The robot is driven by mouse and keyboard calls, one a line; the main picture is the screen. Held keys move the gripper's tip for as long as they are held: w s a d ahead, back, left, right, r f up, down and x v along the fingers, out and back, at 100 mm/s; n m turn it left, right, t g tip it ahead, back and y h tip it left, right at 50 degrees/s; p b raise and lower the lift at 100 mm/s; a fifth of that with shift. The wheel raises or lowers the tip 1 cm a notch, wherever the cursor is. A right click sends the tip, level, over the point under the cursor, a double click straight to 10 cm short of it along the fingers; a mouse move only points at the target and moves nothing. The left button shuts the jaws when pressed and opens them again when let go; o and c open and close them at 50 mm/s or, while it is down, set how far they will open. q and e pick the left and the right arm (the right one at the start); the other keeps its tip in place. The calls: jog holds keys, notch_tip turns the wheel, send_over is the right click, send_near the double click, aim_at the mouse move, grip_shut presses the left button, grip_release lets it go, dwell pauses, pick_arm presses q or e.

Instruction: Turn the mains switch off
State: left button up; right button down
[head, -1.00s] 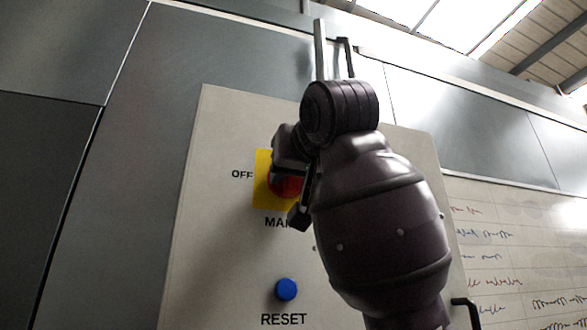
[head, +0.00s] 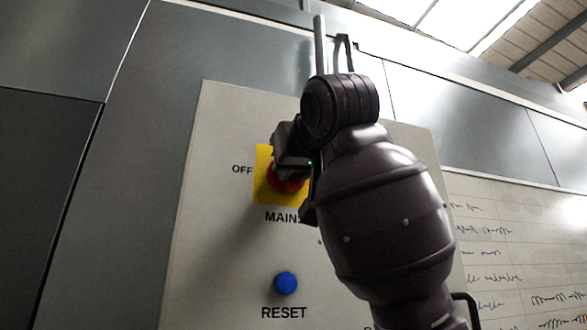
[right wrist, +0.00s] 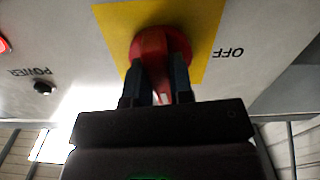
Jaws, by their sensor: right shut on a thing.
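The mains switch is a red rotary knob (head: 287,184) on a yellow plate (head: 263,190), with OFF printed to its left and MAINS below. My right gripper (head: 290,165) is at the switch and covers its upper part in the head view. In the right wrist view, the two fingers of the right gripper (right wrist: 161,82) are shut on the raised grip of the red knob (right wrist: 160,47), one on each side. A pale mark shows on the grip between them. OFF reads upside down to the right of the yellow plate (right wrist: 203,45). My left gripper is out of view.
A blue RESET button (head: 286,283) sits below the switch on the pale panel (head: 215,240). The right wrist view also shows a black POWER fitting (right wrist: 42,88) and part of a red one (right wrist: 4,45). A written whiteboard (head: 510,250) is at the right.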

jog(key=n, duration=0.2)
jog(key=shift+d+n, duration=0.1)
jog(key=shift+n, duration=0.2)
jog(key=n, duration=0.5)
jog(key=shift+r, duration=0.15)
jog(key=n, duration=0.5)
jog(key=shift+d+r+n, duration=0.1)
jog(key=shift+n, duration=0.3)
pick_arm(q)
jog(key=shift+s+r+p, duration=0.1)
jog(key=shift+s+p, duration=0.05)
jog(key=shift+p, duration=0.45)
pick_arm(e)
jog(key=shift+n, duration=1.4)
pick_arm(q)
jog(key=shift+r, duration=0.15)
pick_arm(e)
jog(key=c, duration=1)
grip_release()
jog(key=shift+s, duration=0.1)
